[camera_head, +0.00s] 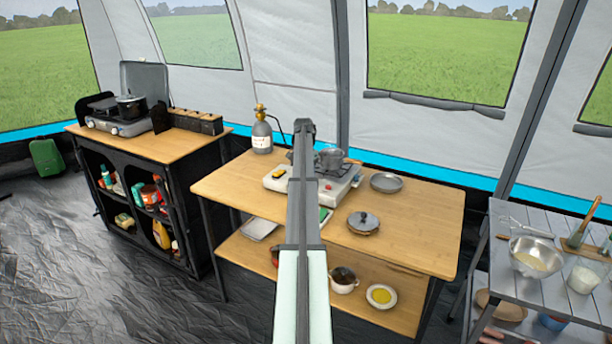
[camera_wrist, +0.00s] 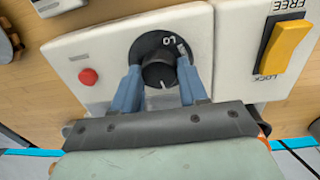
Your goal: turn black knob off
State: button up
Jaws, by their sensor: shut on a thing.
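In the wrist view, the black knob (camera_wrist: 158,70) sits on the front of a white stove (camera_wrist: 110,68), on a round black dial. My gripper (camera_wrist: 160,84) has its two blue fingers on either side of the knob and is shut on it. A white mark shows on the knob at its lower edge, and a marking shows on the dial's upper right. In the head view, the stove (camera_head: 330,196) stands on the middle wooden table. My arm crosses in front of it and hides the knob and my fingertips.
A red button (camera_wrist: 88,76) is left of the knob and a yellow lever (camera_wrist: 284,46) is right of it.

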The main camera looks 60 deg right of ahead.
jog(key=shift+m, duration=1)
jog(key=o, duration=1)
jog(key=shift+o, duration=0.2)
jog(key=shift+r, duration=0.1)
notch_tip(320, 180, up, 14)
jog(key=shift+w, duration=0.35)
jog(key=shift+d+f, duration=0.1)
jog(key=shift+f, duration=0.1)
